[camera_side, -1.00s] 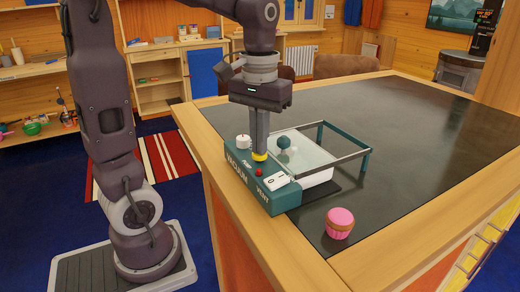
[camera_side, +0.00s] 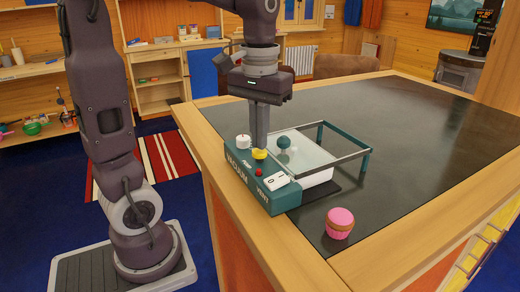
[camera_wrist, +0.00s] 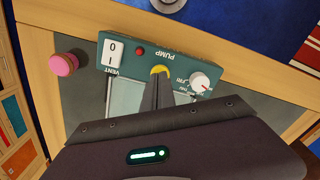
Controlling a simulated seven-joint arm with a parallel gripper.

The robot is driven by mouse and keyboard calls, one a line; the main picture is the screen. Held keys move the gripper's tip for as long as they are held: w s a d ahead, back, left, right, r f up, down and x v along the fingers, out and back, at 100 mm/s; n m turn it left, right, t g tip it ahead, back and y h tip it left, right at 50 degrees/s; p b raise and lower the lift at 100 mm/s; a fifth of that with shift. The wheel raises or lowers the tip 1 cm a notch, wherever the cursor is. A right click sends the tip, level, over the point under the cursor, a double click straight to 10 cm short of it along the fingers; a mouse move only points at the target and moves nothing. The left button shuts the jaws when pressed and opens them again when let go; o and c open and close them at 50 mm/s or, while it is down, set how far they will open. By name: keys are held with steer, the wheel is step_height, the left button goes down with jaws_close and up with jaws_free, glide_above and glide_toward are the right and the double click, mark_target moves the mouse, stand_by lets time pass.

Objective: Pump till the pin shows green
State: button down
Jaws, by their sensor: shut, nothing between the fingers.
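A teal vacuum box (camera_side: 236,172) sits at the table's near left edge; it also shows in the wrist view (camera_wrist: 190,58). On its top are a yellow pump button (camera_side: 260,155), a small red pin (camera_side: 258,173), a white knob (camera_side: 243,142) and a white vent rocker switch (camera_side: 276,182). The pin shows red in the wrist view (camera_wrist: 139,51) too. My gripper (camera_side: 260,146) is shut and empty, pointing down with its fingertips right at the yellow button; whether they touch it I cannot tell. The fingers hide part of the button in the wrist view (camera_wrist: 159,70).
A pink cupcake-like object (camera_side: 340,222) stands to the right near the table edge. The dark tabletop (camera_side: 420,125) beyond is clear.

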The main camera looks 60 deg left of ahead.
mark_target(259, 152)
stand_by(0.4)
steer(key=shift+r, duration=2.55)
steer(key=shift+s, duration=0.1)
steer(key=s+d+f+m+t, duration=0.5)
steer(key=s+d, duration=0.3)
steer(key=s, duration=0.3)
steer(key=shift+f+m+t, duration=0.3)
steer(key=shift+f+m, duration=0.05)
steer(key=shift+m, duration=0.15)
